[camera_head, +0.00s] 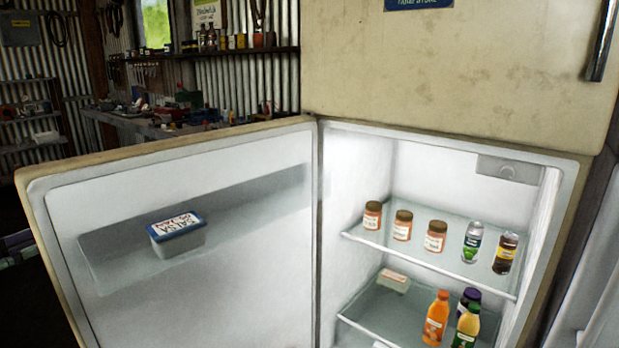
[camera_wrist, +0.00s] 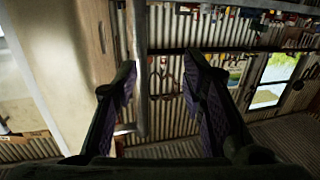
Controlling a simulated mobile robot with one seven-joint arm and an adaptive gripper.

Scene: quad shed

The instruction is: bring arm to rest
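My gripper (camera_wrist: 160,90) shows in the wrist view with its two dark fingers spread apart. Nothing is held between them; the corrugated shed wall (camera_wrist: 165,110) and a vertical grey bar, perhaps a fridge handle, show through the gap. The arm and gripper are not in the head view. The fridge (camera_head: 455,65) stands in the head view with its lower door (camera_head: 245,285) swung wide open to the left. A salsa tub (camera_head: 177,235) with a blue-edged lid sits on the door's shelf.
Bottles (camera_head: 436,318) and a small tub (camera_head: 393,281) stand on the shelf below. A cluttered workbench (camera_head: 150,128) lies behind the open door. The door blocks space at left.

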